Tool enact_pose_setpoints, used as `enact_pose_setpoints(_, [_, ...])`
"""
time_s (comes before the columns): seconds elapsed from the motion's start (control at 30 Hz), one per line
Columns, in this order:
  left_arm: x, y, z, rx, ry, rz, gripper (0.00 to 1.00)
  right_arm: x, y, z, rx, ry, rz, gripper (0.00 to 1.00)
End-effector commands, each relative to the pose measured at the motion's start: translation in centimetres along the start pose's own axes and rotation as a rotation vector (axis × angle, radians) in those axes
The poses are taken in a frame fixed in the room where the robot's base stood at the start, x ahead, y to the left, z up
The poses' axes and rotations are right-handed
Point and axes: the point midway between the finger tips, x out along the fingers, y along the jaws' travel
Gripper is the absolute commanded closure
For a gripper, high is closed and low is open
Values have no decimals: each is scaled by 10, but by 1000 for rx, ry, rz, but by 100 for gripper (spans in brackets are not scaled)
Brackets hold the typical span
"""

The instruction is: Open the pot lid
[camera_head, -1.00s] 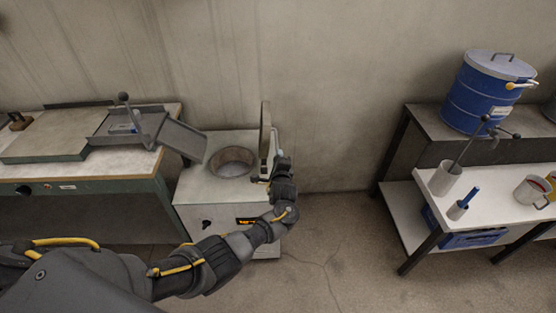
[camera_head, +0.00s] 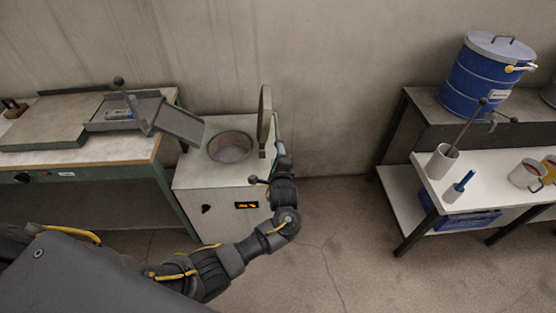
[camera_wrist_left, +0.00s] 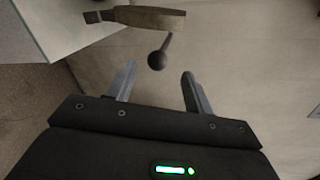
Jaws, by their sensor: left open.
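The pot is a round grey opening (camera_head: 231,147) in the top of a pale box-shaped furnace (camera_head: 215,178). Its inside shows uncovered. The lid (camera_head: 264,115) stands upright along the opening's right side, seen nearly edge-on; it shows as a brown slab in the left wrist view (camera_wrist_left: 147,18). My left gripper (camera_head: 278,134) is at the lid's right side. In the left wrist view its two fingers (camera_wrist_left: 158,82) are apart and empty. A dark ball knob on a short rod (camera_wrist_left: 156,60) shows between and beyond the fingertips, near the lid. My right gripper is not seen.
A workbench (camera_head: 90,155) with a sloped metal chute (camera_head: 180,124) stands left of the furnace. At the right, a white table (camera_head: 480,180) holds a container (camera_head: 441,162) with a ladle and several cups, below a blue drum (camera_head: 480,80). Floor between is clear.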

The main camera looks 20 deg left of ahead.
Motion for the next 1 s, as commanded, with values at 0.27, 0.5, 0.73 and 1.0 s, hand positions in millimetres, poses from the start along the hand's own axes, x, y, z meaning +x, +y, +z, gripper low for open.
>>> enact_pose_setpoints(0.27, [-22,0,0,0,-1,0,48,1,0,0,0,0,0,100])
enact_pose_setpoints(0.5, [-23,0,0,0,-1,0,48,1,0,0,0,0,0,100])
enact_pose_setpoints(0.73, [-22,0,0,0,-1,0,48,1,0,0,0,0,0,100])
enact_pose_setpoints(1.0, [-21,0,-14,-282,49,-11,48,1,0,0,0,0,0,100])
